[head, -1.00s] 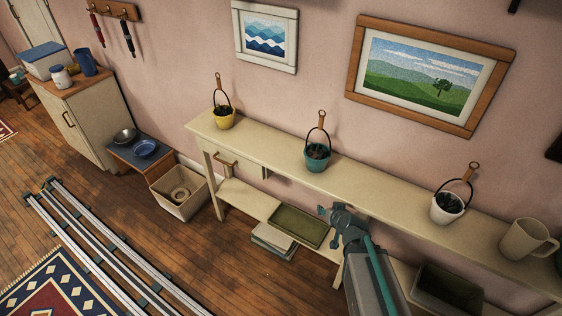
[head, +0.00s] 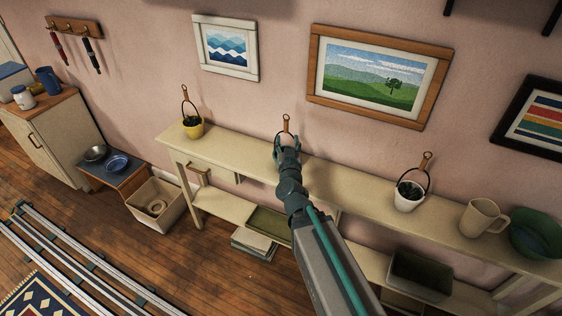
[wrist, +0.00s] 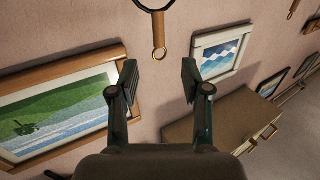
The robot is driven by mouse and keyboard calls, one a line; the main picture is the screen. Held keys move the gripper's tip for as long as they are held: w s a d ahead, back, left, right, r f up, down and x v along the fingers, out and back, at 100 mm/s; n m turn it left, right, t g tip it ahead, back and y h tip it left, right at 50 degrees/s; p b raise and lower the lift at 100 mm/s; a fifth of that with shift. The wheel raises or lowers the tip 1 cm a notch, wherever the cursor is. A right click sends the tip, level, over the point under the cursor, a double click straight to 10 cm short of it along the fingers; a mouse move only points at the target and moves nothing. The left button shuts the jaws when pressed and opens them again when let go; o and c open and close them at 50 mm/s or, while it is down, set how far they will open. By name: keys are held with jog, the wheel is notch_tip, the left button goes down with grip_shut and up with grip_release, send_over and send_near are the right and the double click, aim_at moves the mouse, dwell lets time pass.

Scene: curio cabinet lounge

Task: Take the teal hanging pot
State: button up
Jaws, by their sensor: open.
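The teal hanging pot stands on the long cream console table (head: 335,176), mostly hidden behind my gripper (head: 286,143) in the head view. Its tan hanger strap (head: 286,123) shows just beyond the gripper. In the wrist view the pot's body is out of frame. The dark hoop (wrist: 154,5) and the tan strap (wrist: 159,38) with its eyelet come in from the top. My gripper (wrist: 159,80) is open and empty, with the eyelet end of the strap lined up with the gap between its fingers. I see no contact.
A yellow hanging pot (head: 193,130) stands to the left on the table. A white hanging pot (head: 408,197), a cream mug (head: 482,217) and a green bowl (head: 537,233) stand to the right. Framed pictures, such as the landscape (head: 378,77), hang on the wall behind.

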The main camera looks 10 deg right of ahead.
aim_at(286, 125)
jog(key=w, duration=0.3)
jog(key=w+d+p, duration=0.1)
jog(key=w, duration=0.6)
jog(key=shift+w+d, duration=0.25)
jog(key=shift+w, duration=0.05)
grip_shut()
